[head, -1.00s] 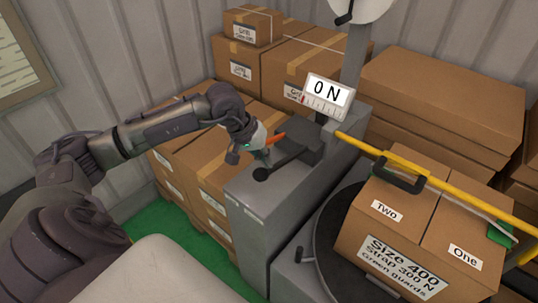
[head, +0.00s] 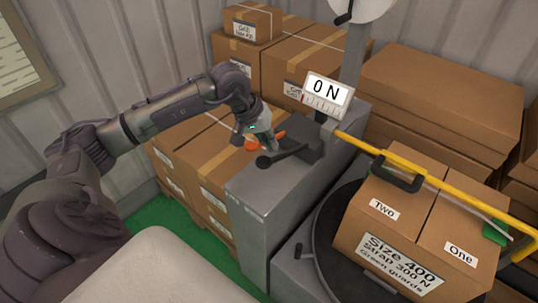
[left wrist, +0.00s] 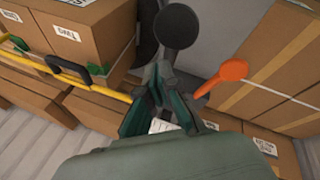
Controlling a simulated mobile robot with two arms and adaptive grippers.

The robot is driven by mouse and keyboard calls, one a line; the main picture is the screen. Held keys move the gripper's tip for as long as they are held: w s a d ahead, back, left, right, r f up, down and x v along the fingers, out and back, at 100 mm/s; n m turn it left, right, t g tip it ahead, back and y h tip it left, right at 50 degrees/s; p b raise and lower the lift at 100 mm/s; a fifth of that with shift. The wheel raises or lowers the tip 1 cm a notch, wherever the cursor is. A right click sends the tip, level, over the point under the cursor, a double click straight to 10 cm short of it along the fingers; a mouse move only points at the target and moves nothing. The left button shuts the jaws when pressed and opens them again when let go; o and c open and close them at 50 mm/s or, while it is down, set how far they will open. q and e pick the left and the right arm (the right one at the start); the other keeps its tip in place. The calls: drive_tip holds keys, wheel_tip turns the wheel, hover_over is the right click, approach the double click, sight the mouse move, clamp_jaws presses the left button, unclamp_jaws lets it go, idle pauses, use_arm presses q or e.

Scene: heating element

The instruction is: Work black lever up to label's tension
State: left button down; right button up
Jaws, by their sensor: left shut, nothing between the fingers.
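The black lever, with a round black knob (head: 263,162), reaches out over the grey machine cabinet (head: 262,192). In the left wrist view its knob (left wrist: 176,26) is just beyond my fingertips. An orange-ended lever (head: 252,145) lies beside it, its orange knob (left wrist: 234,70) right of my fingers in the wrist view. My left gripper (head: 268,148) is shut and empty, close to the black lever; I cannot tell whether it touches it. The tension display (head: 327,97) reads 0 N. The carton label (head: 403,264) reads "Size 400, Strap 300 N, Green guards". My right gripper is out of view.
Stacked cartons (head: 190,150) stand behind and left of the cabinet. Green floor shows at the lower left.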

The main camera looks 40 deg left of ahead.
use_arm(q)
drive_tip(key=shift+w+d+r+p, duration=0.1)
drive_tip(key=shift+w+r+p, duration=0.25)
drive_tip(key=shift+r, duration=0.4)
drive_tip(key=shift+w+a+r+p, duration=0.1)
drive_tip(key=shift+w+r+p, duration=0.25)
drive_tip(key=shift+r, duration=0.45)
drive_tip(key=shift+w+d+r+p, duration=0.1)
drive_tip(key=shift+w+r+p, duration=0.15)
drive_tip(key=shift+r+p, duration=0.35)
drive_tip(key=shift+r, duration=0.15)
